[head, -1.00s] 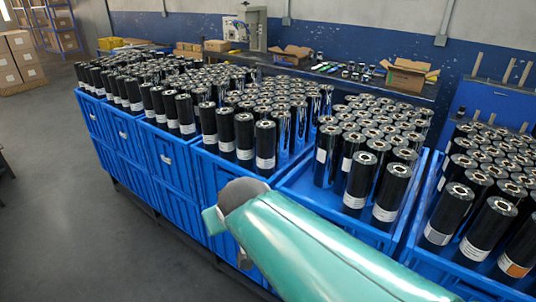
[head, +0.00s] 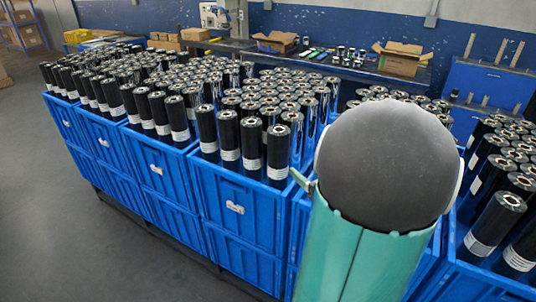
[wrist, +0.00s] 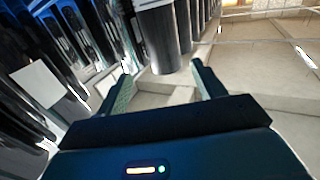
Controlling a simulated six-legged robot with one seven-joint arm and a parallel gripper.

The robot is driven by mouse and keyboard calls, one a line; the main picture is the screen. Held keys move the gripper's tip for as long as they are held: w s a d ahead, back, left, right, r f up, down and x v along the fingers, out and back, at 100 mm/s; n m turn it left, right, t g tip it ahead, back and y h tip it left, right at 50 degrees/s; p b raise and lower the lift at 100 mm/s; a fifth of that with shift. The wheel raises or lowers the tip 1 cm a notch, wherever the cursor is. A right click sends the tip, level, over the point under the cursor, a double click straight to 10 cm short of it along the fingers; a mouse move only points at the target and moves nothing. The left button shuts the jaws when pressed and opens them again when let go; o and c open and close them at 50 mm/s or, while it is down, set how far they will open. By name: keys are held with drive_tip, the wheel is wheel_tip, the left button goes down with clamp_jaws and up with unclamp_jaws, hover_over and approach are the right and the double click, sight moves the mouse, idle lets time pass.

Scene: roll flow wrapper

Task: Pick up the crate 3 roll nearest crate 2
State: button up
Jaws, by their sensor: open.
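Black rolls with white labels stand upright in a row of blue crates in the head view. A centre crate (head: 240,212) holds a dense group, with a front-corner roll (head: 278,152). The crate to its left (head: 160,165) is also full. My arm hides most of the crate to its right. No crate numbers are readable, so I cannot tell which is crate 3. In the wrist view my gripper (wrist: 165,86) is open and empty. A dark roll (wrist: 158,40) shows just beyond the gap between its fingers, apparently not touched; more rolls crowd the left.
A far-right crate holds more rolls (head: 497,220). A workbench with open cardboard boxes (head: 403,58) runs behind the crates along the wall. The grey floor (head: 60,215) at the left front is clear.

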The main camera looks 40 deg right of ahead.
sight(286, 150)
drive_tip(key=w, duration=0.4)
drive_tip(key=w+d, duration=0.1)
drive_tip(key=w, duration=0.2)
drive_tip(key=shift+w+f, duration=0.1)
drive_tip(key=shift+f, duration=0.05)
drive_tip(key=shift+w+d, duration=0.15)
drive_tip(key=shift+w, duration=0.35)
drive_tip(key=w, duration=0.5)
drive_tip(key=shift+w+d+r, duration=0.2)
drive_tip(key=shift+w+d, duration=0.05)
drive_tip(key=shift+d, duration=0.05)
drive_tip(key=shift+r, duration=0.1)
clamp_jaws()
